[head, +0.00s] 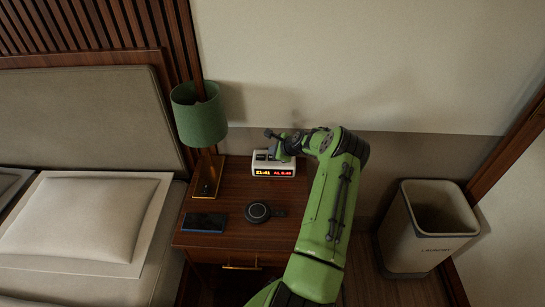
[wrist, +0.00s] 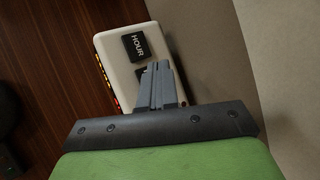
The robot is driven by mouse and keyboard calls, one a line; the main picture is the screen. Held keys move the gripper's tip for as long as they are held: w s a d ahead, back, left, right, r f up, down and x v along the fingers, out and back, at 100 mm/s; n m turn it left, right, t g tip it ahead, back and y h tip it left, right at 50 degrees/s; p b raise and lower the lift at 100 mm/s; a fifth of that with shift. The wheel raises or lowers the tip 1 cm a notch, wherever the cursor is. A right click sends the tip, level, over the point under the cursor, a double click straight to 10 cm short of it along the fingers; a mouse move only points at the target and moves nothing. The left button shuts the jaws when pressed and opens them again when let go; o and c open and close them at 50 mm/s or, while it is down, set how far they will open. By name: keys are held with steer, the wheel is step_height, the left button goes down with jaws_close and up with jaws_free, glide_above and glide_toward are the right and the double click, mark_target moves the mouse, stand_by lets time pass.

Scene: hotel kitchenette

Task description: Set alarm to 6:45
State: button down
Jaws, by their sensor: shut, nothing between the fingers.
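A white alarm clock (head: 273,170) stands at the back of the wooden nightstand. Its front display shows yellow digits at the left and red digits beginning "AL" at the right, too small to read surely. In the wrist view the clock (wrist: 108,47) is seen from above, with a black HOUR button (wrist: 142,45) on its top. My gripper (wrist: 157,68) is shut and empty, its fingertips over the clock's top. The fingertips partly cover a second dark button (wrist: 141,76), whose label is hidden. Whether the fingers touch that button I cannot tell. In the head view my gripper (head: 276,153) is above the clock.
A green lamp (head: 200,118) stands left of the clock. A dark phone (head: 204,222) and a round black charger-like object (head: 258,212) lie on the nightstand (head: 225,237). The wall is close behind. A bin (head: 428,230) stands at the right, a bed at the left.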

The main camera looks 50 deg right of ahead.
step_height(320, 180, up, 5)
steer(key=p, duration=0.3)
steer(key=shift+p, duration=0.35)
stand_by(2.2)
